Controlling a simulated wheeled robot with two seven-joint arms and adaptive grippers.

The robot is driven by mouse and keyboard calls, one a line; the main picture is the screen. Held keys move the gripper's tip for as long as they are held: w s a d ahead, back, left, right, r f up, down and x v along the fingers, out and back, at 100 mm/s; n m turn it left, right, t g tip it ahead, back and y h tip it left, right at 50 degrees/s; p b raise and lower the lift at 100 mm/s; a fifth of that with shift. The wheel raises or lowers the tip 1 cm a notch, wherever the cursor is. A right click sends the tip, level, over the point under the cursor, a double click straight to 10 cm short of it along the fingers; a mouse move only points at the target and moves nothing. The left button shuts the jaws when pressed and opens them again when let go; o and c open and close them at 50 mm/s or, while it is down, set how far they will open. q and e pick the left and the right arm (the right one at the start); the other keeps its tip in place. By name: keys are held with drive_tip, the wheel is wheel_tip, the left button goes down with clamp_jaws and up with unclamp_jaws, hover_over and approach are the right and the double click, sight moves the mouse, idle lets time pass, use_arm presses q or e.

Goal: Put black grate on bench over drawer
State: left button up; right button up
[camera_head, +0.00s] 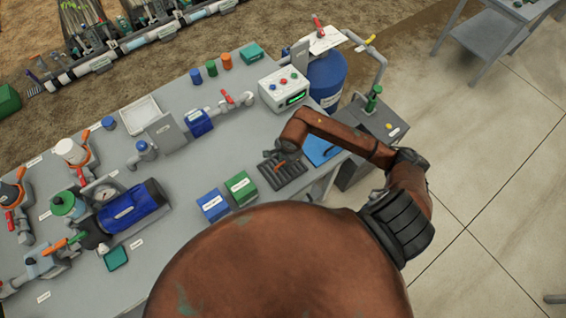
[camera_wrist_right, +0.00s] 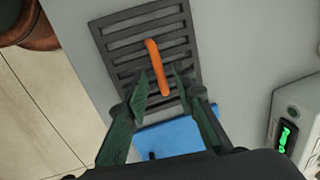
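The black grate (camera_head: 283,176) lies flat on the grey bench (camera_head: 228,95) near its front right part. In the right wrist view the slatted grate (camera_wrist_right: 124,49) has an orange bar handle (camera_wrist_right: 154,60) across its middle. My right gripper (camera_head: 274,160) is over the grate. In the right wrist view its two dark green fingers (camera_wrist_right: 161,76) are apart, one on each side of the handle's lower part, with a gap visible between them. Whether they touch the handle, I cannot tell. My left gripper is not in view. I cannot make out a drawer.
Green (camera_head: 240,187) and blue (camera_head: 212,204) boxes stand left of the grate. A flat blue thing (camera_head: 321,150) lies on its right. A white control box (camera_head: 284,90) and a blue tank (camera_head: 327,78) stand behind. Open floor (camera_head: 480,200) lies to the right.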

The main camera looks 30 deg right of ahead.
sight(286, 171)
wheel_tip(286, 171, up, 8)
drive_tip(key=s, duration=0.1)
drive_tip(key=shift+s+r+b, duration=0.25)
drive_tip(key=shift+s+b, duration=0.05)
